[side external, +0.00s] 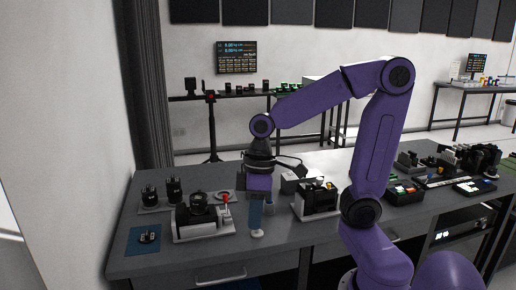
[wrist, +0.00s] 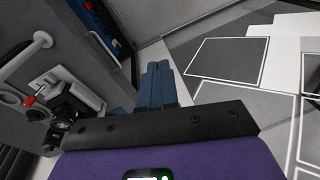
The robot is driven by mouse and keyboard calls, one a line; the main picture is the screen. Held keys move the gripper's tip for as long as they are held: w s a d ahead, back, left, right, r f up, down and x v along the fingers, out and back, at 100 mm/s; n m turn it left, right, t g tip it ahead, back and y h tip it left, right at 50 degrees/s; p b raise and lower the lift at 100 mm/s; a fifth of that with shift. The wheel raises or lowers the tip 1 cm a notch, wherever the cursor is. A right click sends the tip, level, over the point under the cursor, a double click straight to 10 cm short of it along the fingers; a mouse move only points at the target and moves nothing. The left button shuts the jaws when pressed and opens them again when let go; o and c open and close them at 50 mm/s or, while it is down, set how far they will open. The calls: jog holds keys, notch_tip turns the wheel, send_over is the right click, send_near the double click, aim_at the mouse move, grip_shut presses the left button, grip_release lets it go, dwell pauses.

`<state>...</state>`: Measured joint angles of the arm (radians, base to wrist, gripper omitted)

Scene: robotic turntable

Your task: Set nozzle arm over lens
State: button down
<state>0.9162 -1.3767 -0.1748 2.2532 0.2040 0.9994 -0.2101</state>
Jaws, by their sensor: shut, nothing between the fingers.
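A dark device with a round black lens-like part (side external: 198,200) sits on a white base (side external: 205,233) at the front left of the table. A red-tipped lever (side external: 224,199) stands at its right side. The red tip (wrist: 30,101) also shows at the left of the wrist view. My gripper (side external: 256,226) has blue fingers pointing down, to the right of the device and apart from the lever. The fingers (wrist: 159,72) are together and empty. A small white round piece (side external: 257,234) shows at the fingertips; contact cannot be told. I cannot tell which part is the nozzle arm.
A blue mat (side external: 143,240) with a small dark part lies at the front left. A black-and-white device (side external: 318,200) stands right of my gripper. Several small boxes and parts fill the right of the table.

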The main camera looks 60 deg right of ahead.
jog(key=w+d+r+m+t+y, duration=0.1)
jog(key=w+d+r+m+t, duration=0.2)
jog(key=w+d, duration=0.45)
jog(key=w+d+r+m+y, duration=0.15)
jog(key=w+d+m, duration=0.3)
jog(key=d, duration=0.55)
jog(key=s+d+r+m+t+h, duration=0.1)
jog(key=d+r+m+t, duration=0.1)
jog(key=d, duration=0.8)
jog(key=s+d+r+m+t+h, duration=0.1)
jog(key=d+r+m+t, duration=0.1)
jog(key=d, duration=0.7)
jog(key=shift+s+d+r, duration=0.15)
jog(key=shift+d+r, duration=0.25)
jog(key=shift+r, duration=0.3)
jog(key=shift+m+h, duration=0.25)
jog(key=w+a+f, duration=0.5)
jog(key=w+f, duration=0.3)
